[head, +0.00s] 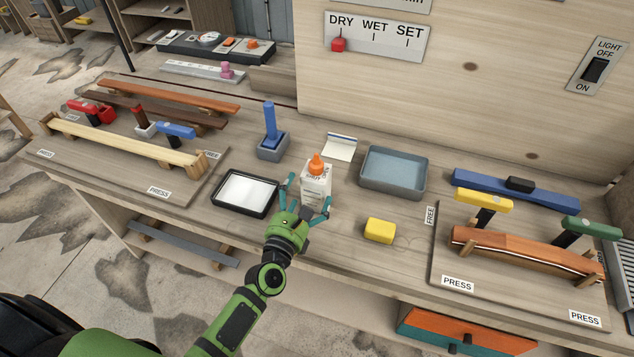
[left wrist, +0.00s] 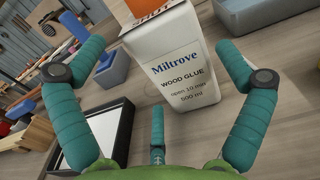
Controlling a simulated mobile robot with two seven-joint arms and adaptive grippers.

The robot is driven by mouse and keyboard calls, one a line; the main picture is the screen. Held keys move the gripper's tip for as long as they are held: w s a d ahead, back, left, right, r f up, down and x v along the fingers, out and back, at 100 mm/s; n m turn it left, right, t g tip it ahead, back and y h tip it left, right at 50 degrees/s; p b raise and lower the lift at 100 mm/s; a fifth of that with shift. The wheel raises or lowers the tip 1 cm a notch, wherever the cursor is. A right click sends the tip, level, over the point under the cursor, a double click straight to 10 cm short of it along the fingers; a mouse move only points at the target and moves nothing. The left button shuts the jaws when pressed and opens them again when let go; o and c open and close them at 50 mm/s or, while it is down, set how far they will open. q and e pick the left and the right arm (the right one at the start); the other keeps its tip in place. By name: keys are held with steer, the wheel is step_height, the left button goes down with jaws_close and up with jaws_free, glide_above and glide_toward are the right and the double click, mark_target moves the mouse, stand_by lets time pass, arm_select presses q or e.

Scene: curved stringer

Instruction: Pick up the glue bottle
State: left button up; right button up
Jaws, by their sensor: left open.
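The glue bottle (head: 315,187) is white with an orange cap and stands upright on the workbench. In the left wrist view the bottle (left wrist: 182,75) fills the middle, its label reading "Miltrove WOOD GLUE". My left gripper (head: 307,197) is open, with a finger on either side of the bottle. In the left wrist view its teal fingers (left wrist: 152,85) flank the bottle, with visible gaps on both sides. The bottle's orange cap is cut off at the top of that view. My right gripper is not in view.
A black tray with a white sheet (head: 245,212) lies left of the bottle. A blue brush in a grey holder (head: 272,153) and a white note (head: 340,147) stand behind. A grey basin (head: 393,190) and yellow sponge (head: 380,231) are to the right. Clamping jigs occupy both sides.

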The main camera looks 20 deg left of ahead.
arm_select(q)
steer(key=w, duration=0.2)
steer(key=shift+w+d+r+p, duration=0.2)
steer(key=shift+w+p, duration=0.15)
steer(key=shift+w, duration=0.05)
steer(key=shift+w+f, duration=0.25)
steer(key=shift+w, duration=0.65)
steer(key=shift+s, duration=0.1)
steer(key=c, duration=1.4)
steer(key=shift+r, duration=0.2)
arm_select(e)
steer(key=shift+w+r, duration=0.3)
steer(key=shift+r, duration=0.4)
